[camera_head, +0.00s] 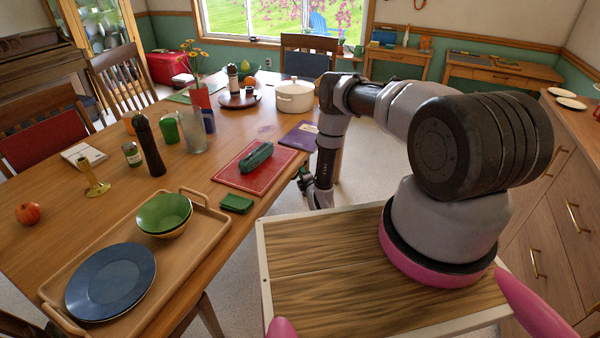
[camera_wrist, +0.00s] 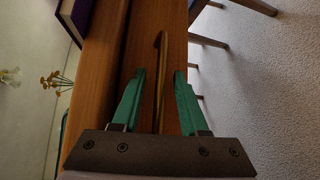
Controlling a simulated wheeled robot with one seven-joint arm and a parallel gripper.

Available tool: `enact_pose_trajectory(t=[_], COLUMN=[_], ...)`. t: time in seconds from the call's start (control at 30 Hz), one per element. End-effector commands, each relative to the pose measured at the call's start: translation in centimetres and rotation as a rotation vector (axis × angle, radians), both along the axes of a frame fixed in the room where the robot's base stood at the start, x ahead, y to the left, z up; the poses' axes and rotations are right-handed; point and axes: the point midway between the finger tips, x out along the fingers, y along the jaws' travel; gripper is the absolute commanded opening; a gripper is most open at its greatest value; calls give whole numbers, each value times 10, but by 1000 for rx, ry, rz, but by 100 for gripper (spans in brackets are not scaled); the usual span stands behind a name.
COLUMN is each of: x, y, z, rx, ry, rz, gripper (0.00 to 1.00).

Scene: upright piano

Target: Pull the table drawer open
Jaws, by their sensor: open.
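The wooden table (camera_head: 225,178) stands on the left in the head view; its drawer is hidden there. In the wrist view, the drawer front (camera_wrist: 176,28) is a brown wooden face beside the tabletop edge (camera_wrist: 103,65). A brass bar handle (camera_wrist: 160,85) is on it. No drawer interior shows. My gripper (camera_wrist: 160,74) is open, with one green finger on each side of the handle and a visible gap to both. How far the fingertips are from the wood, I cannot tell. In the head view my gripper (camera_head: 304,180) is low beside the table's right edge, partly hidden.
A purple book (camera_head: 300,136) and a red mat (camera_head: 262,178) with a green case (camera_head: 256,157) lie near that table edge. Chair legs (camera_wrist: 207,40) show right of the drawer front. A drawer cabinet (camera_head: 555,215) stands at the right. Floor between is clear.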

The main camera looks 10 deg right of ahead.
Motion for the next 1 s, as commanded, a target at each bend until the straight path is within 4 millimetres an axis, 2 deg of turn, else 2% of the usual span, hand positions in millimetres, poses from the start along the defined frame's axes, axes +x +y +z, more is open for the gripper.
enact_pose_trajectory(t=[0.1, 0.17, 0.2, 0.23, 1.0], x=[0, 0, 0, 0, -1], y=[0, 0, 0, 0, 0], z=[0, 0, 0, 0, 0], rx=[0, 0, 0, 0, 0], ry=[0, 0, 0, 0, 1], rz=[0, 0, 0, 0, 0], gripper=[43, 20, 5, 0, 0])
